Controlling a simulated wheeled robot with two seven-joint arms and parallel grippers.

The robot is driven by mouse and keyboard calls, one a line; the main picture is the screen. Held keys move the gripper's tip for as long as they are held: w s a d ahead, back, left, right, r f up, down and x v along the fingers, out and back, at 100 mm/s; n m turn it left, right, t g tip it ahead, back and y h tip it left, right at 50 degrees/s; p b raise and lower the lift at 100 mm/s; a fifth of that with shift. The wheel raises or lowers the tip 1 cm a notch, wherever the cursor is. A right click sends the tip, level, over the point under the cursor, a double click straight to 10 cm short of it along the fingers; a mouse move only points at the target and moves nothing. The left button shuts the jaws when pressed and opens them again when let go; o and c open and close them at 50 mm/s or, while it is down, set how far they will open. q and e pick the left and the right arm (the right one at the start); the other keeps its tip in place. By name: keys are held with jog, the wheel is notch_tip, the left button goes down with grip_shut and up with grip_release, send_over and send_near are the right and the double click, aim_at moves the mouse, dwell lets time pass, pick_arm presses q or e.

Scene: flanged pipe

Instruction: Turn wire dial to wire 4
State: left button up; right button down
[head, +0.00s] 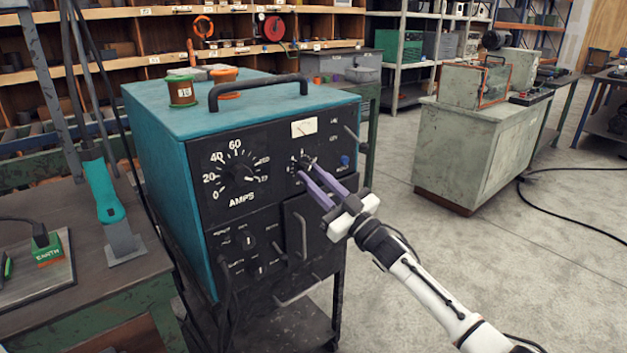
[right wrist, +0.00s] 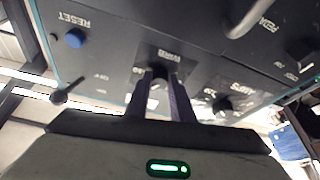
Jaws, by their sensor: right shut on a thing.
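The teal welder box (head: 160,180) has a black front panel. The small wire dial (head: 302,163) is in the panel's upper middle, below a white meter; my fingers partly cover it, and its setting is too small to read. My right gripper (head: 304,176) reaches in from the lower right, with its purple fingers shut on the dial. In the right wrist view the fingers stand on either side of the dark dial knob (right wrist: 160,71), under an upside-down label. My left gripper is not in view.
A larger AMPS dial (head: 238,172) is left of the wire dial, and a blue reset button (head: 344,160) is to its right. Handles (head: 299,235) stick out below. A green-topped spool (head: 181,91) stands on the box. Open floor lies to the right.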

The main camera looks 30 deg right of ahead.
jog(key=n, duration=0.1)
jog(key=n+y, duration=0.1)
jog(key=n, duration=0.1)
jog(key=n+g+y, duration=0.1)
jog(key=n, duration=0.1)
jog(key=shift+d, duration=0.25)
jog(key=n+y, duration=0.1)
jog(key=n, duration=0.1)
jog(key=n+g, duration=0.1)
jog(key=shift+d+r+n+y, duration=0.1)
jog(key=shift+r+n+y, duration=0.1)
jog(key=shift+n+y, duration=0.2)
jog(key=n, duration=0.1)
jog(key=n+g, duration=0.1)
jog(key=n, duration=0.1)
jog(key=n+g, duration=0.1)
jog(key=n, duration=0.1)
jog(key=shift+d+r+y+p, duration=0.1)
jog(key=shift+r+y+p, duration=0.2)
jog(key=shift+y+p, duration=0.1)
jog(key=n+g+p, duration=0.1)
jog(key=n, duration=0.2)
jog(key=shift+r, duration=0.1)
jog(key=shift+n, duration=0.3)
jog(key=shift+g, duration=0.3)
jog(key=c, duration=1.5)
grip_release()
jog(key=shift+c, duration=0.2)
jog(key=shift+d, duration=0.1)
